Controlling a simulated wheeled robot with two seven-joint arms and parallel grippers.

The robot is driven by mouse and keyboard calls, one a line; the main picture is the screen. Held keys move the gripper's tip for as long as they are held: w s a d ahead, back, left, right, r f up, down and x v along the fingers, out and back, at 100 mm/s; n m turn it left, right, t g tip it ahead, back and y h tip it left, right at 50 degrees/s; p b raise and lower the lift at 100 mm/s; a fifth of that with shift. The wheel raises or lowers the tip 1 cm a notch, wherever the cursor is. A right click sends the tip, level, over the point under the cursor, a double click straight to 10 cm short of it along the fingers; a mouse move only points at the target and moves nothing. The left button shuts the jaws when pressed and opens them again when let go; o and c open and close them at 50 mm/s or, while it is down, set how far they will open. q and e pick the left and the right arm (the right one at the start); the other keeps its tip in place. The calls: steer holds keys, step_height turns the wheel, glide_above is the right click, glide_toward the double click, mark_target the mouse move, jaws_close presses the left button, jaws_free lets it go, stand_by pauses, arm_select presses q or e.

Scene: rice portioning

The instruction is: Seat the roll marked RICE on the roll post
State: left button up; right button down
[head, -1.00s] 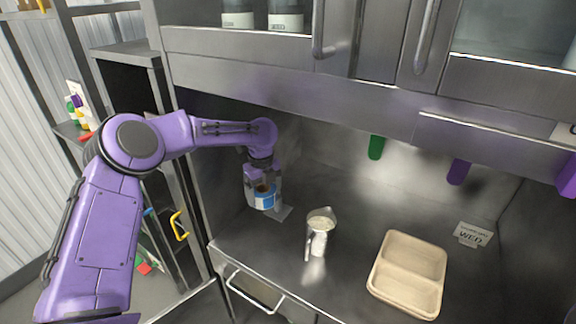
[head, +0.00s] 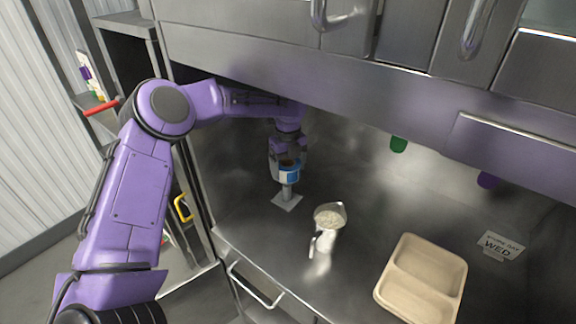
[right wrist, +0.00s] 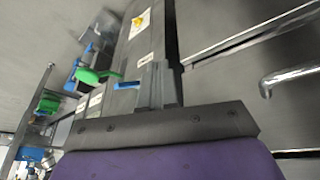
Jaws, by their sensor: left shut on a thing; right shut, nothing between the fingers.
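A roll with a blue and white band (head: 289,174) is held upright in my left gripper (head: 288,163) at the back left of the steel counter. Its lettering is too small to read. The roll post (head: 286,190) shows directly below the roll, rising from a pale square base plate (head: 287,203). I cannot tell whether the post's tip is inside the roll's core or just under it. My left gripper is shut on the roll. In the right wrist view my right gripper (right wrist: 157,85) is shut and empty; it is out of the head view.
A metal scoop of rice (head: 330,216) stands right of the post. A beige two-compartment tray (head: 407,242) lies farther right, near a WED sign (head: 499,246). An overhead shelf (head: 350,105) hangs above the counter. Free counter lies between post and scoop.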

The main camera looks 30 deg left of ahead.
mark_target(288, 185)
arm_select(q)
step_height(288, 185, down, 2)
steer(key=shift+w+f+b, duration=0.1)
steer(key=shift+f+b, duration=0.05)
steer(key=shift+b, duration=0.8)
steer(key=shift+f+b, duration=0.7)
steer(key=shift+b, duration=0.2)
steer(key=shift+f+b, duration=1.2)
steer(key=shift+f, duration=2.3)
steer(key=o, duration=1)
steer(key=shift+c, duration=0.2)
steer(key=shift+r, duration=0.1)
step_height(288, 185, up, 10)
steer(key=shift+f+b, duration=0.2)
steer(key=shift+b, duration=0.65)
steer(key=shift+r, duration=0.4)
